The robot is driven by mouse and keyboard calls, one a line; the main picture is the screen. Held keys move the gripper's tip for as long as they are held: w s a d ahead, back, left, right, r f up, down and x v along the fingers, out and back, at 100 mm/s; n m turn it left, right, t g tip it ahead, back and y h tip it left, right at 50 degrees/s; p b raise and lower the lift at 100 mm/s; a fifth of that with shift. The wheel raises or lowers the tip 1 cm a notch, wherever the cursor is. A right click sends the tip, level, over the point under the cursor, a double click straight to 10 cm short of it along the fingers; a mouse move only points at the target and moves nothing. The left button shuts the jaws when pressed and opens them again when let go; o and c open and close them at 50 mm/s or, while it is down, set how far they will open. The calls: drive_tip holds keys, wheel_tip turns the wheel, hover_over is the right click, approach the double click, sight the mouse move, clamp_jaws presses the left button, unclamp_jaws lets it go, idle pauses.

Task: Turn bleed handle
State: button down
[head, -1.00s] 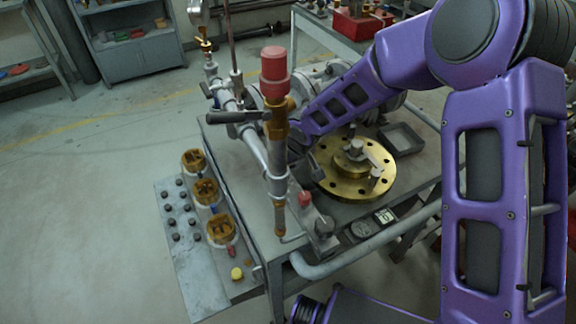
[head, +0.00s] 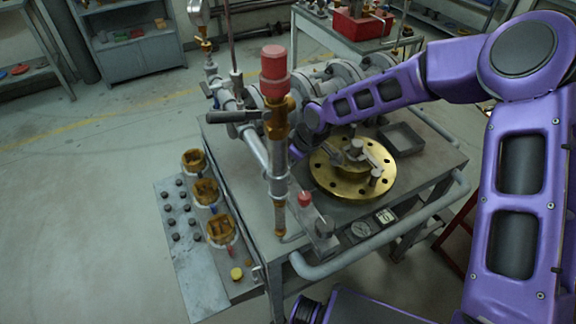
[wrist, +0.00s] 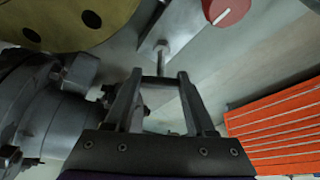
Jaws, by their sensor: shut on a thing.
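In the wrist view my gripper (wrist: 160,88) has its two fingers spread around a short grey bar (wrist: 160,80) that spans between the fingertips. This bar looks like the bleed handle; a grey post (wrist: 161,50) rises from a small plate just beyond it. In the head view my wrist (head: 308,122) is behind the red-capped pipe, left of the brass flange (head: 345,183). The pipe hides the fingertips and their contact there. A black lever (head: 235,116) sticks out left from the red-capped pipe (head: 275,80), apart from my gripper.
A red knob with a white line (wrist: 226,8) and an orange ribbed block (wrist: 275,125) lie right of my gripper in the wrist view. Grey pipework (wrist: 45,100) crowds its left. An empty tray (head: 401,139) stands behind the flange.

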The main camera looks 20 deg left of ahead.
drive_tip(key=n+g, duration=0.2)
drive_tip(key=n, duration=0.3)
drive_tip(key=shift+n, duration=0.3)
drive_tip(key=n+g+h, duration=0.1)
drive_tip(key=n+g, duration=0.1)
drive_tip(key=n, duration=0.3)
drive_tip(key=shift+n+h, duration=0.3)
drive_tip(key=shift+c, duration=1.2)
unclamp_jaws()
drive_tip(key=v, duration=1.7)
drive_tip(key=shift+r, duration=0.2)
drive_tip(key=shift+w+d, duration=0.1)
drive_tip(key=shift+d, duration=0.05)
